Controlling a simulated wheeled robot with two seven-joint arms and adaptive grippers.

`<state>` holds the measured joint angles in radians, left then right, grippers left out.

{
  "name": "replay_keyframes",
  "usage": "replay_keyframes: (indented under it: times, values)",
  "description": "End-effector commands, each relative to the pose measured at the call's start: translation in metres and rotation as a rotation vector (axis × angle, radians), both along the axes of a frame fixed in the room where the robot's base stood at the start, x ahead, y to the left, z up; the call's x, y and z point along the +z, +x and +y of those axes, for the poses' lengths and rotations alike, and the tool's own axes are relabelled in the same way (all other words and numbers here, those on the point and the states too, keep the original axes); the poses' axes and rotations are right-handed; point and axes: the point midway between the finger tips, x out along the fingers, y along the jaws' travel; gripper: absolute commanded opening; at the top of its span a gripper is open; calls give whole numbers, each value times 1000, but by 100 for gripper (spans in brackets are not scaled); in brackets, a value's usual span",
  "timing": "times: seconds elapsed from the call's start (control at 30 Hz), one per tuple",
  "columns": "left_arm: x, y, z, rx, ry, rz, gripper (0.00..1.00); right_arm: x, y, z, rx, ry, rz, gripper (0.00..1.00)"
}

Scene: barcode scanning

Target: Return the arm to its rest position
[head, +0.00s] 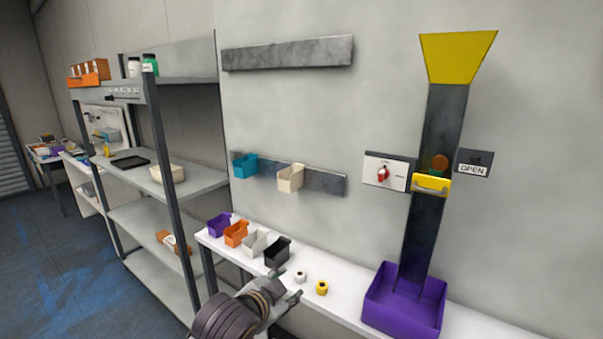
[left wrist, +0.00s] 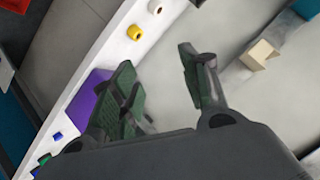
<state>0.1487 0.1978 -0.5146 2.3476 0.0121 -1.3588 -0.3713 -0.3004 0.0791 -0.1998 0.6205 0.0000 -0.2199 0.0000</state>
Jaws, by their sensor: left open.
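My left gripper (head: 292,289) comes in at the bottom middle of the head view, in front of the white table's front edge. In the left wrist view its two green-padded fingers (left wrist: 164,88) stand apart with nothing between them. The gripper is open and empty. My right gripper shows in neither view.
The white table (head: 330,293) holds a black bin (head: 277,251), other small bins, a white roll (head: 300,277), a yellow roll (head: 321,288) and a purple box (head: 404,301) under the yellow-topped chute (head: 432,220). A metal shelf (head: 135,195) stands left. Wall bins include a cream one (head: 290,177).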

Motion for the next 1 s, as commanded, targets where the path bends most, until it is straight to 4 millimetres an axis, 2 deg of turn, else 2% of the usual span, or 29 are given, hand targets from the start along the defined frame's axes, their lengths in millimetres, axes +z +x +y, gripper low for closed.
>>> replay_keyframes:
  times: [0.1,0.47,0.77,1.0]
  values:
    - [-25,-9,15,51,-32,75,45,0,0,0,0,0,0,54]
    - [-92,-45,61,217,-110,284,45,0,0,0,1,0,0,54]
    - [-146,-86,100,367,-155,454,45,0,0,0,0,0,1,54]
    - [-184,-127,131,496,-178,583,45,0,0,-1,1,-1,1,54]
